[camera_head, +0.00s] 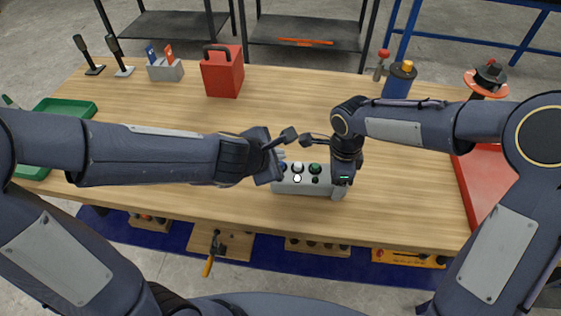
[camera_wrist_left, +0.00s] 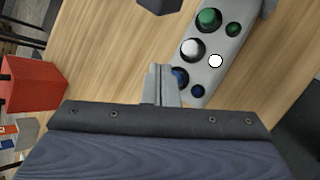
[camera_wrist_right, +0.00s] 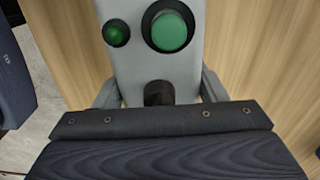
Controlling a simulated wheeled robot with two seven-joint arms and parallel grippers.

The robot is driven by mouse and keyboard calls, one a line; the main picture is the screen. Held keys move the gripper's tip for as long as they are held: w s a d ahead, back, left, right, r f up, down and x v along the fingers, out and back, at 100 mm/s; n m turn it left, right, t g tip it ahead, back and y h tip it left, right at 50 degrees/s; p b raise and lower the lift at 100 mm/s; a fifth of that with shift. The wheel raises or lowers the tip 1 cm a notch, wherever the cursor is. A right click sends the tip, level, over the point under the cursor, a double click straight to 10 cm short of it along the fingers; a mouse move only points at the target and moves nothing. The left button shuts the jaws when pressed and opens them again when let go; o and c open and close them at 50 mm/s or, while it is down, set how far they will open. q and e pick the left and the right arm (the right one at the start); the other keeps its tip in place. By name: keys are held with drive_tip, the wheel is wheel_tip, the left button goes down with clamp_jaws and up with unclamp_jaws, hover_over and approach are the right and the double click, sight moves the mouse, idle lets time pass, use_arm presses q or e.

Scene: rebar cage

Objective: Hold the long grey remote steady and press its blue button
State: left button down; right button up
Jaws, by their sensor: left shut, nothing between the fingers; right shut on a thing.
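The long grey remote (camera_head: 318,187) lies above the front middle of the table, with large and small blue, white and green buttons. In the left wrist view the remote (camera_wrist_left: 209,78) shows its large blue button (camera_wrist_left: 181,77), partly covered by my left gripper (camera_wrist_left: 161,85). That gripper (camera_head: 279,156) is shut and empty, its tips at the large blue button; I cannot tell whether they touch or press it. A small blue button (camera_wrist_left: 198,91) lies beside it. My right gripper (camera_wrist_right: 158,92) is shut around the remote's green-button end, one finger on each side.
A red box (camera_head: 222,75) with a handle stands at the back left, beside a grey holder (camera_head: 166,71). A green tray (camera_head: 67,106) is at the left and a red tray (camera_head: 487,185) at the right. The table behind the remote is clear.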

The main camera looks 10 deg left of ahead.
idle(0.8)
use_arm(q)
drive_tip(key=shift+f, duration=0.45)
drive_tip(key=shift+f, duration=0.85)
idle(0.6)
drive_tip(key=shift+r, duration=1.3)
wheel_tip(320, 180, up, 5)
idle(0.4)
idle(0.5)
